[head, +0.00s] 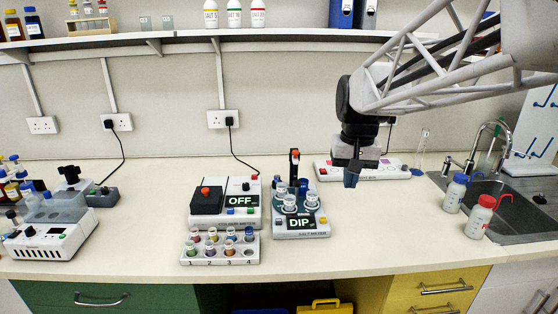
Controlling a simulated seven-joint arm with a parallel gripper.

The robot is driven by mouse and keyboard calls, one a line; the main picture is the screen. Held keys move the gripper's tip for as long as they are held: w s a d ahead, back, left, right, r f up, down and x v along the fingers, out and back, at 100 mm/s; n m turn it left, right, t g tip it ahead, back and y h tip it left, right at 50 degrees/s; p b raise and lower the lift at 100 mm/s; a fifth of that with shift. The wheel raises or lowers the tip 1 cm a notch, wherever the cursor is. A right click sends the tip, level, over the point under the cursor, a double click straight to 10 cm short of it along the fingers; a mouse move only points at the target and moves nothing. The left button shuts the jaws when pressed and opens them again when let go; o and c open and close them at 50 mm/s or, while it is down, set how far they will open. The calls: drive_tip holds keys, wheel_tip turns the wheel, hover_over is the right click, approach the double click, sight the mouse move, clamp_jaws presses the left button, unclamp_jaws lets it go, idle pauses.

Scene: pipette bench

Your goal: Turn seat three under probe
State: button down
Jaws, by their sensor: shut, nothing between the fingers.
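The salt meter (317,234) stands mid-bench, and its display (301,222) reads DIP. On it is a dark round turntable with several pale cups (311,200) in its seats. A black upright post with a red top (294,158), likely the probe holder, rises at the back of the turntable. The seat numbers are too small to read, so I cannot tell which seat is under the probe. My gripper (352,180) points down, shut and empty, to the right of the turntable and apart from it.
The colour meter (249,217) reading OFF stands left of the salt meter, with a numbered vial rack (221,257) in front. A white power strip (393,173) lies behind my gripper. Wash bottles (455,194) and a sink (510,215) are at right. Bench front right of the meter is clear.

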drive_tip(key=w+f+m+g, duration=0.1)
drive_tip(key=w+f, duration=0.1)
drive_tip(key=w, duration=1)
drive_tip(key=w+f+g, duration=0.1)
drive_tip(key=w+f, duration=0.1)
drive_tip(key=w, duration=0.9)
drive_tip(key=w+d+f+g, duration=0.1)
drive_tip(key=w+f, duration=0.5)
drive_tip(key=w, duration=0.3)
drive_tip(key=w+d+f+m+g, duration=0.1)
drive_tip(key=w+f, duration=0.5)
drive_tip(key=w, duration=0.2)
drive_tip(key=shift+w+y, duration=0.4)
drive_tip(key=shift+f, duration=0.1)
drive_tip(key=x, duration=0.5)
drive_tip(key=s+x, duration=0.1)
drive_tip(key=x, duration=0.4)
drive_tip(key=shift+s+a+r, duration=0.15)
drive_tip(key=shift+a+r, duration=0.05)
drive_tip(key=shift+s+a, duration=0.2)
drive_tip(key=shift+s, duration=0.5)
drive_tip(key=shift+s+a, duration=0.25)
drive_tip(key=shift+s, duration=0.5)
